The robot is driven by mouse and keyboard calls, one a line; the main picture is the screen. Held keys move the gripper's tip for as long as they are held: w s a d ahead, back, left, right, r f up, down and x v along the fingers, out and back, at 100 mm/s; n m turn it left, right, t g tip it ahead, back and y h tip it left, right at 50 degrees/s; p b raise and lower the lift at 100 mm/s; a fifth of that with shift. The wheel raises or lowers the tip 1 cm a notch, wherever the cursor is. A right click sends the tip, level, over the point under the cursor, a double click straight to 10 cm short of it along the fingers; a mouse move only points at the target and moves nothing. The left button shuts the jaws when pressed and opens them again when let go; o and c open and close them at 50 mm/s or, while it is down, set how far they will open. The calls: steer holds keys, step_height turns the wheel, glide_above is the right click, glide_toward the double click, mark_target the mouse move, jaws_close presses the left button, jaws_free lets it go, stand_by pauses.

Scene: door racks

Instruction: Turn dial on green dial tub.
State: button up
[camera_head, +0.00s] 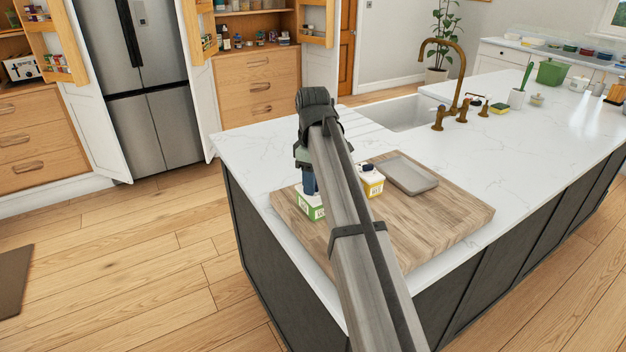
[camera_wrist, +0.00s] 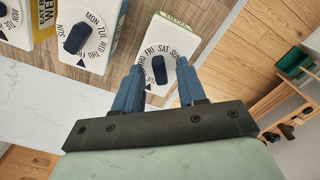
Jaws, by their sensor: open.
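The green dial tub (camera_head: 312,207) is a white and green box near the left edge of the wooden board. In the wrist view its white dial face (camera_wrist: 181,73) has day names around a dark knob (camera_wrist: 159,69) and a black triangle mark. My gripper (camera_head: 309,190) is above this tub, pointing down. In the wrist view my gripper's blue fingers (camera_wrist: 160,64) are apart, one on each side of the knob. I cannot tell whether they touch it. My arm hides part of the board in the head view.
A grey tray (camera_head: 409,175) lies on the wooden board (camera_head: 450,212). The white worktop beyond is mostly clear.

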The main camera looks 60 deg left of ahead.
steer(key=shift+c, duration=0.4)
jaws_close()
steer(key=shift+m, duration=0.3)
steer(key=m, duration=0.3)
steer(key=shift+m, duration=1.7)
steer(key=shift+o, duration=0.4)
jaws_free()
steer(key=shift+r, duration=0.1)
